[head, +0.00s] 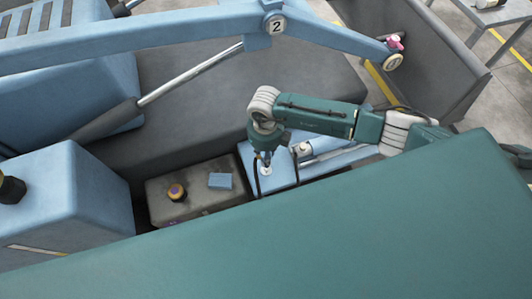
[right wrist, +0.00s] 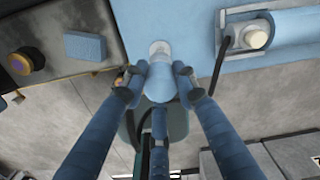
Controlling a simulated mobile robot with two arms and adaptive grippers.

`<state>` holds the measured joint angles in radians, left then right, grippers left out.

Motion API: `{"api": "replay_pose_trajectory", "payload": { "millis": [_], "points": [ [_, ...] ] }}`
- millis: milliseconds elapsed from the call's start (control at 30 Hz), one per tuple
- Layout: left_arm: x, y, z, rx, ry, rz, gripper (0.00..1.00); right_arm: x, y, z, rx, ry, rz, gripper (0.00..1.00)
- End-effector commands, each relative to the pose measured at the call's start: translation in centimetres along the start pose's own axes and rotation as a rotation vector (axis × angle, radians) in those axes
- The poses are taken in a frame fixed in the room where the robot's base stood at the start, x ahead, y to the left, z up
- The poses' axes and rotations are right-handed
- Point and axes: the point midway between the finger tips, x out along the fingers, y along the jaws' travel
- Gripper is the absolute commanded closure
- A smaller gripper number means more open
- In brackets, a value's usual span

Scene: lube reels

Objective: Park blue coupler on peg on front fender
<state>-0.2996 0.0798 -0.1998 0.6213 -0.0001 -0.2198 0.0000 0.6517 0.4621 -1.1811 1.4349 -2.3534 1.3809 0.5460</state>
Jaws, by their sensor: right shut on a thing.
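My right gripper (head: 266,150) reaches down over the light-blue front fender (head: 283,178). In the right wrist view its fingers (right wrist: 158,78) are shut around the pale-blue coupler (right wrist: 161,88). A whitish round piece, seemingly the peg (right wrist: 159,48), shows on the fender just beyond the coupler. It also appears as a pale spot below the gripper in the head view (head: 266,170). The coupler and this piece overlap in the wrist view; I cannot tell whether they touch. The coupler is mostly hidden by the gripper in the head view. My left gripper is not in view.
A white knob (right wrist: 256,38) sits in a bracket on the fender, with a black hose (right wrist: 220,65) beside it. A grey box (head: 205,206) left of the fender bears a yellow-and-dark knob (head: 176,192) and a blue block (head: 220,181). A blue loader arm (head: 160,32) crosses above.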

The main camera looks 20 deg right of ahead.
Motion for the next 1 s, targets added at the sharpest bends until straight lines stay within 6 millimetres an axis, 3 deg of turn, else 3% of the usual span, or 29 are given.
{"api": "replay_pose_trajectory", "payload": {
  "millis": [700, 1000],
  "points": [
    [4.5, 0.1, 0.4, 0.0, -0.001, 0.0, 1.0, 5.3, 0.0, 0.1, 0.0, 0.0, 0.0, 1.0],
    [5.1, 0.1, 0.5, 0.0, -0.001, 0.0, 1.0, 6.0, 0.0, 0.1, 0.0, -0.001, 0.0, 1.0]
  ]
}}
